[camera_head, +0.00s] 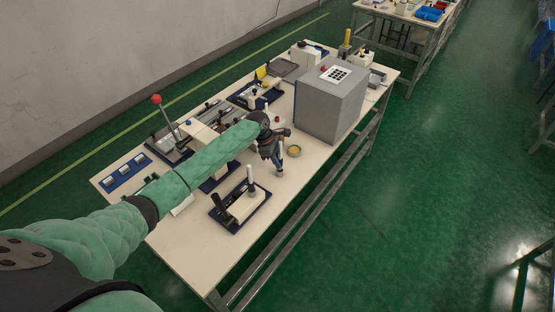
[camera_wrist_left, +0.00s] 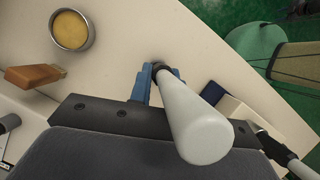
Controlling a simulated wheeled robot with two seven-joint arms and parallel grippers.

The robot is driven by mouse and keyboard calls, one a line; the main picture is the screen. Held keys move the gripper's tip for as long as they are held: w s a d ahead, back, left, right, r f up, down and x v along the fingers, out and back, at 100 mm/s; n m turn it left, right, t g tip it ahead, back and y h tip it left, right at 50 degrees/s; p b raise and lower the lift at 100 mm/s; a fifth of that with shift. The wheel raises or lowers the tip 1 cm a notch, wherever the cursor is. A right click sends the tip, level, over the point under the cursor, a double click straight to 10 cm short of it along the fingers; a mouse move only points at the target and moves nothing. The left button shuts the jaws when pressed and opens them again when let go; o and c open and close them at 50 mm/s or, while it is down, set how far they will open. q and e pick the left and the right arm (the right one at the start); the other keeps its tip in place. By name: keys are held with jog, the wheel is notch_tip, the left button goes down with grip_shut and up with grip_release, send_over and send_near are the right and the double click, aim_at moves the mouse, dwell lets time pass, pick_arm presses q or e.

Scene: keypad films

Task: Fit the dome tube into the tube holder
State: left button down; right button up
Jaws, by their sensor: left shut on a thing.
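The dome tube, a pale grey tube with a rounded end and a dark far end (camera_wrist_left: 197,125), is in my left gripper. In the head view it stands roughly upright as a white tube (camera_head: 281,144) above the table. My left gripper (camera_head: 279,170) is shut on it; its blue fingers show beside the dark end in the wrist view (camera_wrist_left: 152,82). What seems to be the tube holder (camera_head: 240,206) is a navy base with a cream block, a white post and a leaning black part, left of and nearer than the gripper. It shows partly in the wrist view (camera_wrist_left: 232,108). My right gripper is not seen.
A round dish with yellow content (camera_head: 294,151) sits just right of the gripper. A large grey box (camera_head: 330,105) stands behind it. Several fixtures and a red-knobbed lever (camera_head: 157,100) line the table's far side. The table's near-left corner (camera_head: 185,245) is bare.

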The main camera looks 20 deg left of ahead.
pick_arm(q)
jog(key=shift+f, duration=0.5)
jog(key=shift+f, duration=0.85)
jog(key=c, duration=1.2)
grip_release()
jog(key=shift+c, duration=0.2)
jog(key=shift+a+r+b, duration=0.25)
jog(key=shift+r+b, duration=0.15)
jog(key=b+v, duration=0.2)
jog(key=v, duration=0.5)
jog(key=shift+b, duration=0.4)
